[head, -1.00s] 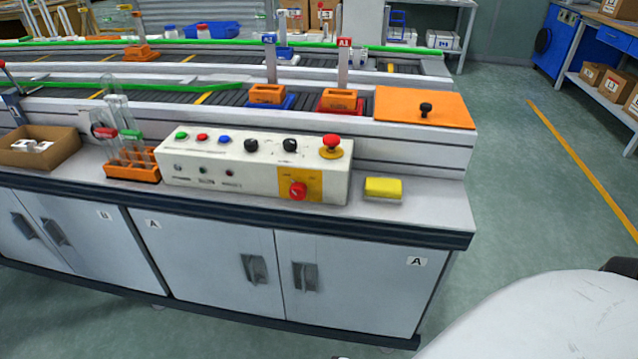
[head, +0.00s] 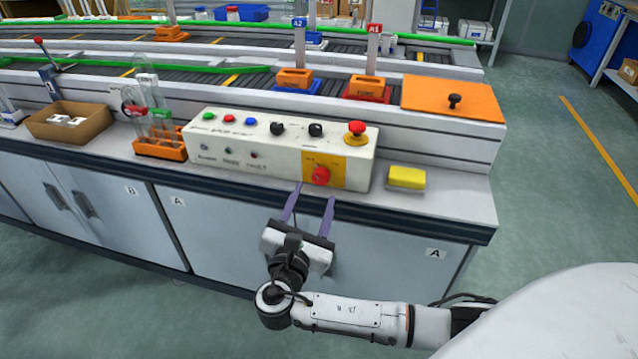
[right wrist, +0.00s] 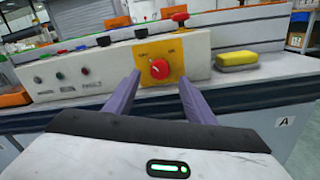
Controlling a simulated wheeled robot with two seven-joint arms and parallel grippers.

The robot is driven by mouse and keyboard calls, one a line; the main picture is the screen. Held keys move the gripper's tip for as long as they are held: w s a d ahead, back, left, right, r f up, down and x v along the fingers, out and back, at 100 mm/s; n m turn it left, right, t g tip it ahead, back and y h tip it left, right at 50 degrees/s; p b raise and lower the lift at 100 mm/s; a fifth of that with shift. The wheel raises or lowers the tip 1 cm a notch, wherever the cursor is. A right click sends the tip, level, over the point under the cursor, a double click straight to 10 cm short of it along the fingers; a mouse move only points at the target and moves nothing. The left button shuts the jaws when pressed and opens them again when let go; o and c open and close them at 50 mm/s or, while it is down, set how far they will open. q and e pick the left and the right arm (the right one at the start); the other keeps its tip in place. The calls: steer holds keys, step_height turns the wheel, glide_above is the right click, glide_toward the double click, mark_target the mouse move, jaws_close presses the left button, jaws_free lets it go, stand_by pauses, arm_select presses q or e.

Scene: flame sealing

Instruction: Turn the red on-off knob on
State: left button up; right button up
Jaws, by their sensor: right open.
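The red on-off knob (head: 321,176) sits on a yellow plate on the front face of the white control box (head: 223,146). In the right wrist view the red knob (right wrist: 159,69) shows between and beyond my fingertips, with a pale mark on its face. My right gripper (head: 311,193) is open and empty, its two purple fingers pointing at the knob from the front and not visibly touching it. In the right wrist view its fingers (right wrist: 159,83) stand either side of the knob's line. My left gripper is not in view.
A red mushroom button (head: 357,129) stands on top of the box. A yellow block (head: 406,177) lies right of the box. An orange rack with tubes (head: 160,148) and a cardboard box (head: 68,124) stand left. The counter edge runs under my fingers.

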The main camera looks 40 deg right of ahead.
mark_target(320, 180)
steer(key=x, duration=0.5)
steer(key=shift+w+d, duration=0.4)
steer(key=shift+d, duration=0.05)
steer(key=shift+c, duration=0.6)
steer(key=c, duration=1)
steer(key=shift+o, duration=0.2)
